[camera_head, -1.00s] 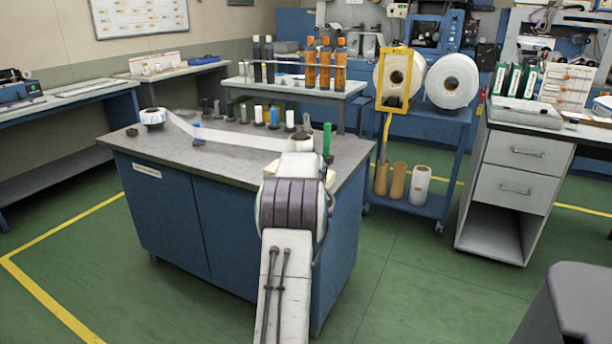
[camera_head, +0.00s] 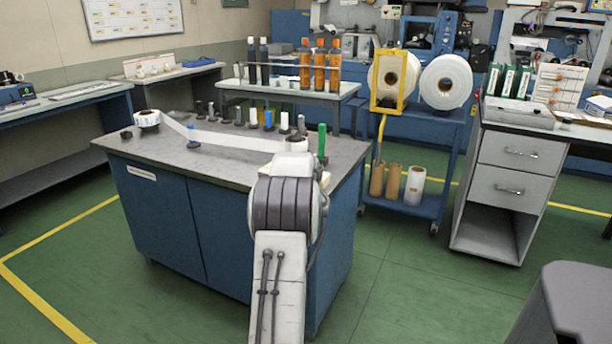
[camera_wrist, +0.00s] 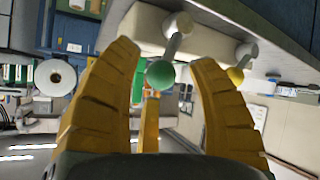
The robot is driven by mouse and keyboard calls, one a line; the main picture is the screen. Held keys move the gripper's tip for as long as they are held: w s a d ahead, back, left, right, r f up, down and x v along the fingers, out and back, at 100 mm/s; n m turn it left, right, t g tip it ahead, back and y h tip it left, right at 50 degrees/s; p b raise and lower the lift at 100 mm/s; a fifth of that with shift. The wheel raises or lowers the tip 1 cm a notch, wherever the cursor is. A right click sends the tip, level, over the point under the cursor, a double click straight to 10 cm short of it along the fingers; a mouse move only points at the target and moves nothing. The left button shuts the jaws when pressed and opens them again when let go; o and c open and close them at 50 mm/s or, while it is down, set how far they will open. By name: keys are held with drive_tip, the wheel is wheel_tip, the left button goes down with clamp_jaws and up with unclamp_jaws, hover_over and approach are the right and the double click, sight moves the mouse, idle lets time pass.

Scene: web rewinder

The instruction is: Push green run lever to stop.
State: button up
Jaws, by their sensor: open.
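In the wrist view a green round knob (camera_wrist: 160,74) on a short grey stem, the lever end, shows between the fingers of my gripper (camera_wrist: 160,78). In the head view my arm hides the gripper and the knobs. An upright green handle (camera_head: 322,143) stands on the grey-topped bench (camera_head: 228,170); whether it is the same lever I cannot tell.
A white web strip (camera_head: 235,139) runs across the bench between two rolls. Several dark, white and blue upright pieces stand along its back edge. A blue cart (camera_head: 425,205) with large white rolls is behind right. Green floor is free around the bench.

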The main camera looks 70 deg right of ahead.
drive_tip(key=v, duration=1)
drive_tip(key=shift+a+r, duration=0.2)
drive_tip(key=shift+a, duration=0.1)
drive_tip(key=shift+s, duration=0.1)
